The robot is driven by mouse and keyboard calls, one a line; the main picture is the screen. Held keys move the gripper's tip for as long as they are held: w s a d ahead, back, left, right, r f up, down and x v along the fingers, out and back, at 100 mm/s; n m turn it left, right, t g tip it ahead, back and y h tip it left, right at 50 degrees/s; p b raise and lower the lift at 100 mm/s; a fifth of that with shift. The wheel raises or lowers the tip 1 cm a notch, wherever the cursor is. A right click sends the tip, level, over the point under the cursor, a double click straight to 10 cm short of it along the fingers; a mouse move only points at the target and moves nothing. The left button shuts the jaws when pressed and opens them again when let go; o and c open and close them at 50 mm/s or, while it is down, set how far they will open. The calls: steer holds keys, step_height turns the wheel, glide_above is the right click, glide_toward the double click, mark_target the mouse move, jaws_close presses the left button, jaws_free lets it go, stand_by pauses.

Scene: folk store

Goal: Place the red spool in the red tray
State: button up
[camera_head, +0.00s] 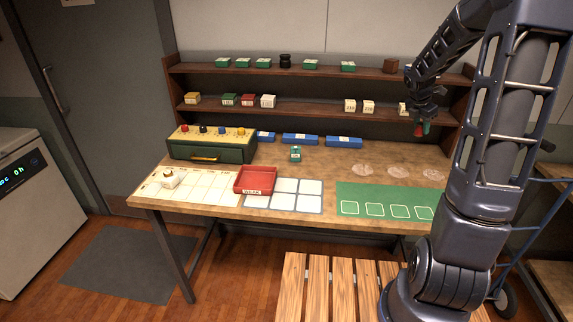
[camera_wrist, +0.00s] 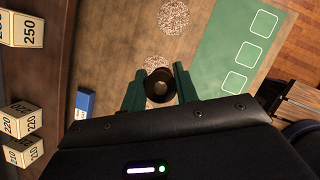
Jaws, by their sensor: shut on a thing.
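My gripper (camera_head: 422,128) is raised above the right part of the bench, in front of the lower shelf. Its green fingers are shut on a spool, which shows as a small red patch (camera_head: 418,132) in the head view. In the wrist view the spool (camera_wrist: 160,85) is between the fingertips (camera_wrist: 158,92), seen end-on as a dark ring with a pale hole. The red tray (camera_head: 255,180) is an open shallow box with a white front label, near the bench's middle front, well left of my gripper. No contents show in it.
The tray stands between a white gridded mat (camera_head: 200,188) and a pale-squared mat (camera_head: 284,199). A green mat (camera_head: 388,200) lies right. A green drawer box (camera_head: 211,150), blue bins (camera_head: 300,139) and a small green item (camera_head: 295,154) stand behind. Shelves (camera_head: 320,112) hold several small boxes.

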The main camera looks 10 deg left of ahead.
steer(key=w+a+n+t, duration=0.1)
steer(key=w+a+n, duration=0.2)
steer(key=a, duration=1.4)
steer(key=n+t+y, duration=0.1)
steer(key=n+y, duration=0.2)
steer(key=n, duration=0.3)
glide_above(258, 180)
steer(key=s, duration=0.1)
steer(key=f, duration=1.9)
steer(key=shift+s+a+f, duration=0.2)
steer(key=shift+s+f, duration=0.05)
steer(key=o, duration=0.5)
steer(key=shift+f, duration=0.15)
steer(key=o, duration=0.4)
steer(key=shift+o, duration=0.2)
